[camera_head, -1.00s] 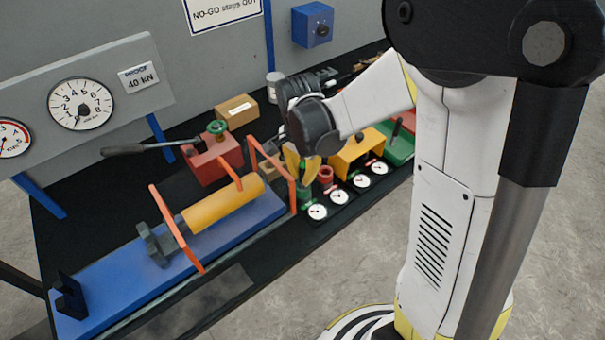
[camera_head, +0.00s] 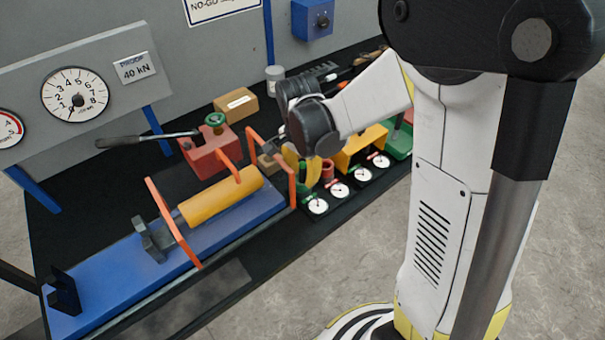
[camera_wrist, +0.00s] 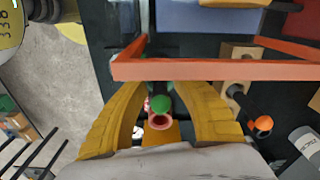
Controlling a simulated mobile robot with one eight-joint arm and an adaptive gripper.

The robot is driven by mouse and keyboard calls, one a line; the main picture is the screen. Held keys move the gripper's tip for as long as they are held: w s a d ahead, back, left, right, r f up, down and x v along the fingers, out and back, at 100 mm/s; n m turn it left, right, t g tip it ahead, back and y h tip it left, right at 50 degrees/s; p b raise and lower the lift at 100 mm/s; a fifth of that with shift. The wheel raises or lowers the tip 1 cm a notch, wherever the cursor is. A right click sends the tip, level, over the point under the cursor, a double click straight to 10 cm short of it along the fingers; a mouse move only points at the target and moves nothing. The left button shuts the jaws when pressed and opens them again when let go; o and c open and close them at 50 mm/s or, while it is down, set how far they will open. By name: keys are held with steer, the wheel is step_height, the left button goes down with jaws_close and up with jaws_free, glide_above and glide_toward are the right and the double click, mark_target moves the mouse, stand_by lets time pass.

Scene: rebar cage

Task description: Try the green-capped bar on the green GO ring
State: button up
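My gripper (camera_wrist: 163,88) points down over the row of gauge rings beside the orange frame, its two yellow fingers apart. A round green cap (camera_wrist: 162,103) shows between the fingers, with a gap on each side; the bar under it is hidden. Green of what seems the GO ring (camera_head: 304,194) shows low by the fingers, partly hidden. I cannot tell whether the bar sits in it. A hollow red ring (camera_wrist: 159,121) is just below the cap in the wrist view, and it stands right of the fingers in the head view (camera_head: 327,171).
The orange frame (camera_wrist: 210,69) crosses close to my fingers. Several white dials (camera_head: 318,206) line the table's front edge. A yellow block (camera_head: 362,145) stands to the right. A black bar with an orange end (camera_wrist: 263,123) lies by beige blocks. A yellow cylinder (camera_head: 220,196) lies on the blue bed.

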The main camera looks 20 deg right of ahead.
steer(key=shift+r, duration=0.15)
steer(key=r, duration=1.1)
steer(key=shift+s+a+r, duration=0.2)
steer(key=shift+a+r, duration=0.05)
steer(key=shift+r, duration=0.15)
stand_by(0.4)
steer(key=s+r+n+t+b, duration=0.1)
steer(key=s+n+t+b, duration=0.1)
steer(key=s+n+t, duration=0.5)
steer(key=shift+s+d+r+n+y, duration=0.3)
steer(key=shift+s+n, duration=2.3)
steer(key=shift+s, duration=0.05)
steer(key=shift+d, duration=0.1)
